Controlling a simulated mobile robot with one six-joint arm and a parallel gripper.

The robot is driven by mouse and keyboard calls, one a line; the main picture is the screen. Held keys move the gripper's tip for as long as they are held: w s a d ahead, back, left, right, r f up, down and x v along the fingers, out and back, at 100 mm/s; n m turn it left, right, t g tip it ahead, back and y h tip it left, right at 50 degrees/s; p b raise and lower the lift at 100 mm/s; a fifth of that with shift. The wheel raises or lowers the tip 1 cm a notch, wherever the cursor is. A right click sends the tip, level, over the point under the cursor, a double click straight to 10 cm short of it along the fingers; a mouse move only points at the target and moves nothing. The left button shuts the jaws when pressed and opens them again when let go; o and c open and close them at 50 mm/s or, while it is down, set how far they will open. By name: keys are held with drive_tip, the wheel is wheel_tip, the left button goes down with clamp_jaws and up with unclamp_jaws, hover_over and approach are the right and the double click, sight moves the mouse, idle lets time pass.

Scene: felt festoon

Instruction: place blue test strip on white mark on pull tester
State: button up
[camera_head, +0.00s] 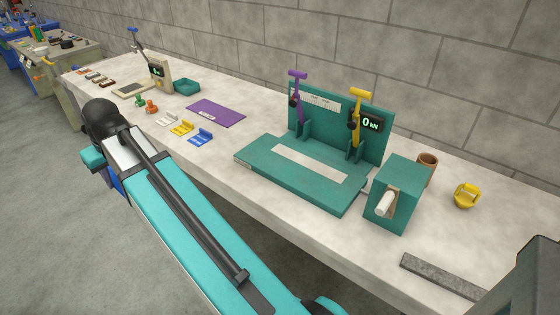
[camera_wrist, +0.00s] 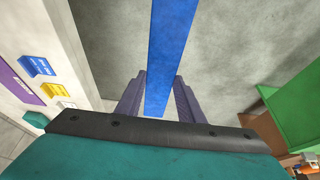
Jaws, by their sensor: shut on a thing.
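The blue test strip (camera_wrist: 172,45) is long and flat, and in the wrist view it sits between the two dark fingers of my gripper (camera_wrist: 158,100). Its far end runs out of the top of the picture. My gripper is shut on it, over the grey floor at the front of the bench. In the head view my arm reaches to the left, and the fingers and strip cannot be made out. The teal pull tester (camera_head: 258,157) stands on the bench, well to the right of my gripper. The white mark (camera_head: 295,163) is a bare rectangle on its flat base.
A purple clamp (camera_head: 298,95) and a yellow clamp (camera_head: 357,118) stand upright along the tester's back. Its display (camera_head: 369,122) reads 0 kN. Blue (camera_head: 201,137), yellow (camera_head: 181,127) and white (camera_head: 167,119) holders and a purple mat (camera_head: 218,114) lie left of the tester.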

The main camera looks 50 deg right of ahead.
drive_tip(key=s+d+p, duration=0.2)
drive_tip(key=s+d, duration=0.2)
drive_tip(key=d, duration=1.1)
drive_tip(key=s+d+p, duration=0.1)
drive_tip(key=s+d, duration=0.3)
drive_tip(key=d, duration=1.2)
drive_tip(key=s+d+f+p, duration=0.1)
drive_tip(key=s+d+p, duration=0.2)
drive_tip(key=s+d, duration=1.7)
drive_tip(key=shift+s+d, duration=0.3)
drive_tip(key=shift+d, duration=0.9)
drive_tip(key=shift+f, duration=0.1)
drive_tip(key=shift+f+p, duration=1.2)
drive_tip(key=shift+f, duration=1.9)
drive_tip(key=shift+f, duration=0.1)
drive_tip(key=shift+f+p, duration=0.65)
drive_tip(key=shift+f, duration=1.15)
